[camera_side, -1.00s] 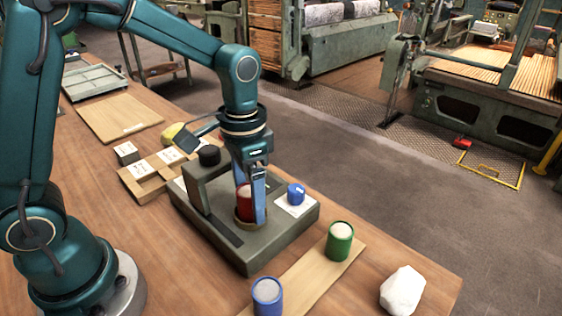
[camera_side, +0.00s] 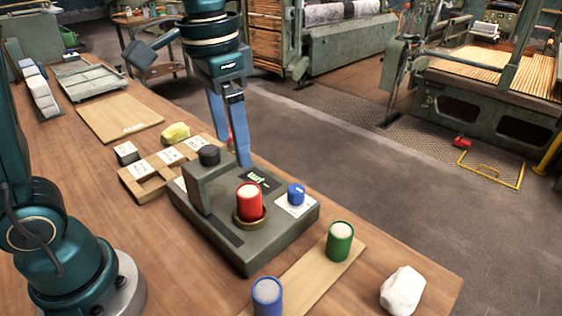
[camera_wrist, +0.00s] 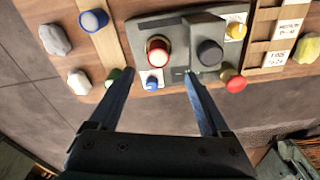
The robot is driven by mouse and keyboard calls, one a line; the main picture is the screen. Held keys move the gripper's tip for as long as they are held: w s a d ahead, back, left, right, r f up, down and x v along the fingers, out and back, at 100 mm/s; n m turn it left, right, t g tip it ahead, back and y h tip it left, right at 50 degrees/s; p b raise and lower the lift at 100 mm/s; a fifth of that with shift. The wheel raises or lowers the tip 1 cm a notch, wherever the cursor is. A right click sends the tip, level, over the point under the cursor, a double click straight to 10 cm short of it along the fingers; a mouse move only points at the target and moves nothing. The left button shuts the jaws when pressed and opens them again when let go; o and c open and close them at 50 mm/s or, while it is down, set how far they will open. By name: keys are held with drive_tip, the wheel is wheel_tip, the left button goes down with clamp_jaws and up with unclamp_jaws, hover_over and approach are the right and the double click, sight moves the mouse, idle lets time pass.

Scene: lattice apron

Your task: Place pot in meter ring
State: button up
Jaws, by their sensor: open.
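A red pot (camera_side: 249,202) with a pale top stands upright in the brass meter ring (camera_side: 240,222) on the grey-green meter (camera_side: 230,246). The pot (camera_wrist: 158,47) also shows in the wrist view, with the ring around its base. My gripper (camera_side: 232,152) is open and empty, raised above and behind the pot, clear of it. In the wrist view its two fingers (camera_wrist: 160,73) are wide apart with nothing between them. The ring's far side is hidden by the pot.
A green pot (camera_side: 340,242) and a blue pot (camera_side: 267,298) stand on a wooden strip at the front. A white lump (camera_side: 402,291) lies right of them. The meter has a blue knob (camera_side: 296,194) and a black-topped post (camera_side: 209,156). A yellow lump (camera_side: 175,133) lies behind.

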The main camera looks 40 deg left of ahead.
drive_tip(key=s+a+f+n+t, duration=0.2)
drive_tip(key=s+f+t, duration=0.2)
drive_tip(key=s, duration=0.5)
drive_tip(key=shift+n+t, duration=0.3)
drive_tip(key=shift+n, duration=0.1)
